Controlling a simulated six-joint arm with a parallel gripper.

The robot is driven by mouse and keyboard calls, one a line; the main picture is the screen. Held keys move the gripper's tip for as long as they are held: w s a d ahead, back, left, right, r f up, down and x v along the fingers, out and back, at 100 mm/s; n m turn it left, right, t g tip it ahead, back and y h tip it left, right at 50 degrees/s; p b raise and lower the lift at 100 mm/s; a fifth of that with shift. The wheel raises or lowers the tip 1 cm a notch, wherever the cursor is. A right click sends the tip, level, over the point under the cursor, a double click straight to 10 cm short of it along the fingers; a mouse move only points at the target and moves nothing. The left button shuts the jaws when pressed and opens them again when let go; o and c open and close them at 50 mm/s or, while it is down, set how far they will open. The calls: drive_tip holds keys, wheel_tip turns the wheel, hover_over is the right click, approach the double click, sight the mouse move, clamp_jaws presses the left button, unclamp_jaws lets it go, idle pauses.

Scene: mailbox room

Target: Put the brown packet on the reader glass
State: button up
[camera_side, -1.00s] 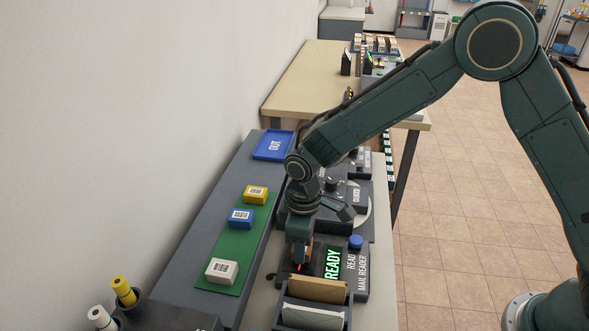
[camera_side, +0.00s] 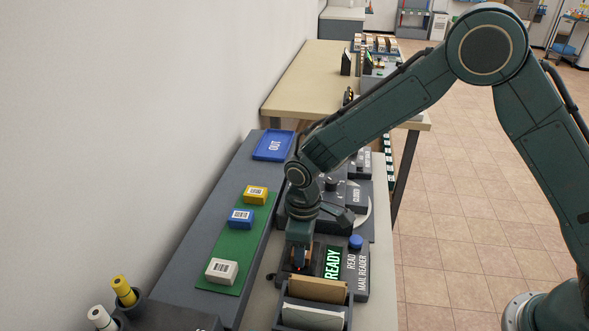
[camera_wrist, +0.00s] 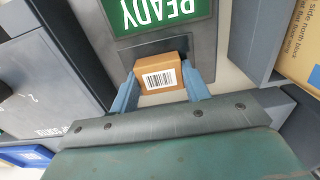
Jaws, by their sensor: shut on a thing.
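The brown packet (camera_wrist: 160,70) shows in the wrist view with its barcode label facing the camera. My gripper (camera_wrist: 161,88) is shut on it, with one blue finger on each side. In the side view my gripper (camera_side: 300,262) points down at the left part of the mail reader (camera_side: 350,284), beside its green READY screen (camera_side: 333,262). The dark reader glass (camera_wrist: 131,54) shows in part behind the packet in the wrist view; the packet covers the rest. I cannot tell whether the packet touches the glass.
A bin (camera_side: 312,318) with brown and white envelopes stands close in front of the reader. A blue button (camera_side: 355,241) rises at the reader's right. White (camera_side: 221,271), blue (camera_side: 241,217) and yellow (camera_side: 255,194) packets lie on a green mat, with a blue OUT tray (camera_side: 273,145) beyond.

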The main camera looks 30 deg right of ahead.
drive_tip(key=o, duration=1.3)
drive_tip(key=shift+r, duration=3)
